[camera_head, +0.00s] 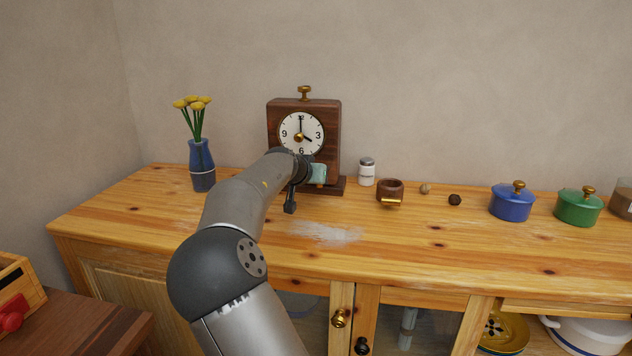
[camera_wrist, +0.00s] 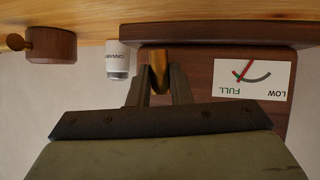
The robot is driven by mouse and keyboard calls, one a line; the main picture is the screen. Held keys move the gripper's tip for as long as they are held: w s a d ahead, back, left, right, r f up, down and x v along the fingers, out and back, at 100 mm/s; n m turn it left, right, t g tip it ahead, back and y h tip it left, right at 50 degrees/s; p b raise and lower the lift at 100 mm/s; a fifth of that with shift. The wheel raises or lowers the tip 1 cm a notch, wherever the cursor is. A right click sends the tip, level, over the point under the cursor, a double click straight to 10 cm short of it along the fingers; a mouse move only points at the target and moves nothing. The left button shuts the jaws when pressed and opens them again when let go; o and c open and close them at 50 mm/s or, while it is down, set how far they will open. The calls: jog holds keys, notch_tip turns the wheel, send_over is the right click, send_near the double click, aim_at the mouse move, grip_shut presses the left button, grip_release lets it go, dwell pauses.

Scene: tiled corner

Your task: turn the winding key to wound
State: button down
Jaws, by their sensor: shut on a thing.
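The dark wooden clock (camera_head: 329,122) stands at the back of the counter, with a white dial and brass fittings. In the wrist view, which is upside down, the brass winding key (camera_wrist: 157,58) sits between the two fingers of my gripper (camera_wrist: 158,86), which is shut on it. The clock's white gauge (camera_wrist: 263,88) reads LOW and FULL, and its red needle leans to the FULL side. In the head view my arm covers the clock's lower front, and the fingertips and key are mostly hidden.
A blue vase (camera_head: 202,165) with yellow flowers stands left of the clock. White powder (camera_head: 325,233) lies on the front counter.

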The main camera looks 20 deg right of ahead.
jog(key=shift+m+y, duration=0.3)
dwell(0.5)
jog(key=c, duration=1.3)
grip_release()
jog(key=v, duration=1.7)
jog(key=shift+s+p, duration=0.3)
jog(key=shift+s, duration=0.05)
